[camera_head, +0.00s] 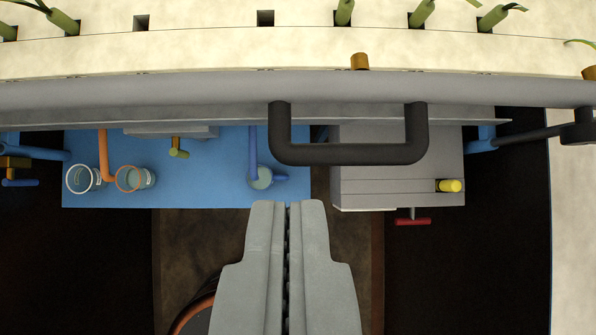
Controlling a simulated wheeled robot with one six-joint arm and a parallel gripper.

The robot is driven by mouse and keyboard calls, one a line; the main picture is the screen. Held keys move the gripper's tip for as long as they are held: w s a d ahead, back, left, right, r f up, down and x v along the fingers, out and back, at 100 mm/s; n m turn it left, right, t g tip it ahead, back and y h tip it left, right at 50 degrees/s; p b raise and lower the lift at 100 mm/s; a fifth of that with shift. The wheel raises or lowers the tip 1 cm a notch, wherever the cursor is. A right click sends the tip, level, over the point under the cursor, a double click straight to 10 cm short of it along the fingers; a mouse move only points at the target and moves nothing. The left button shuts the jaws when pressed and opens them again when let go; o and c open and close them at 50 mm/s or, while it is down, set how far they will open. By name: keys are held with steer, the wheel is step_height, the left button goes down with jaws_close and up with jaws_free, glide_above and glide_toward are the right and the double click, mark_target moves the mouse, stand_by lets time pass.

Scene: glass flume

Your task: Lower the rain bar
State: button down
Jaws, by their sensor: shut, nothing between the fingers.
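The rain bar (180,91) appears to be the long grey pipe that spans the whole width of the view. A black U-shaped handle (348,153) is attached to it right of centre, with its grip towards me. My gripper (288,204) points up from the bottom middle. Its two grey fingers are together and hold nothing. In the picture the fingertips lie just below the left end of the handle's grip, apart from it. How far the handle is from the fingers in depth I cannot tell.
Behind the bar is a pale slab with square holes (265,18) and several green stems (417,14). Below it are a blue panel (215,180) with clear cups (83,178), a grey box (400,187) with a yellow knob (450,186), and a red handle (413,222). Dark gaps lie either side.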

glide_above(291, 164)
steer(key=f, duration=0.7)
steer(key=shift+w+a+f, duration=0.15)
steer(key=shift+w+f, duration=0.05)
steer(key=shift+w, duration=0.15)
steer(key=f, duration=0.3)
steer(key=shift+s, duration=0.3)
steer(key=shift+f, duration=0.5)
step_height(291, 164, down, 31)
steer(key=shift+s, duration=0.15)
